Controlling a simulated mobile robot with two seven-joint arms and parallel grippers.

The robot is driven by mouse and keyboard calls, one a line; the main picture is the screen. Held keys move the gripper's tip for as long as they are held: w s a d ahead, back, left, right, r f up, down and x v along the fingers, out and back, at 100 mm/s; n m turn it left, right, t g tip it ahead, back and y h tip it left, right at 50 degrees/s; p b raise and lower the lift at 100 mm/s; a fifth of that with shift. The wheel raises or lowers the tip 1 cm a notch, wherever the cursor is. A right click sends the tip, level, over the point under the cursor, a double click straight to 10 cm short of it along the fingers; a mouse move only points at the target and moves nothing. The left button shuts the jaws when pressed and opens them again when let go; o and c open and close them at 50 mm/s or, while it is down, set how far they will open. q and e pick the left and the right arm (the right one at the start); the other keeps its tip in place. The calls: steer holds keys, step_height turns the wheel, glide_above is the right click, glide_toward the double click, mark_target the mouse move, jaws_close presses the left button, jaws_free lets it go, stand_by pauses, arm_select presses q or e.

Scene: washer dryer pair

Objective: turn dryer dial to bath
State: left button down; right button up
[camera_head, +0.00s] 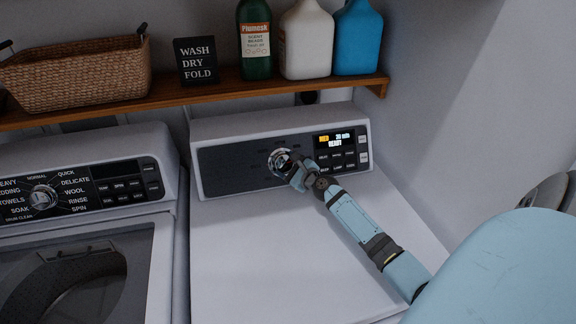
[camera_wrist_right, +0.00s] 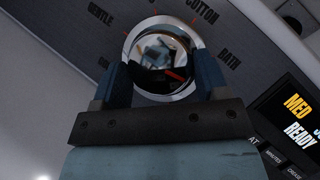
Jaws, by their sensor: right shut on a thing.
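The dryer (camera_head: 230,240) stands on the right, with a dark control panel on its raised back. Its round chrome dial (camera_head: 280,160) sits near the panel's middle. My right gripper (camera_head: 292,168) is at the dial, and in the right wrist view its two fingers stand on either side of the dial (camera_wrist_right: 160,55), shut on it. A red mark on the dial points to the lower right, below the BATH label (camera_wrist_right: 230,58). The labels COTTON (camera_wrist_right: 203,14) and GENTLE (camera_wrist_right: 100,15) also show around it. My left gripper is not in view.
The dryer display (camera_head: 335,139) reads MED and READY, with buttons below it. The washer (camera_head: 75,210) stands to the left. A wooden shelf (camera_head: 200,97) above holds a basket (camera_head: 75,72), a sign (camera_head: 196,60) and bottles (camera_head: 306,42). The dryer's top is clear.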

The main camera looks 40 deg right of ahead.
steer(key=n+g+y+p, duration=0.1)
steer(key=n, duration=0.2)
steer(key=shift+r, duration=0.2)
steer(key=shift+d+r+n+g+y+p, duration=0.1)
steer(key=shift+n+g+y+p, duration=0.6)
steer(key=shift+n, duration=0.5)
steer(key=shift+n+g+p, duration=0.3)
steer(key=shift+n+p, duration=0.05)
steer(key=shift+n, duration=0.15)
steer(key=shift+w+n, duration=0.1)
steer(key=shift+n, duration=0.2)
steer(key=o, duration=0.9)
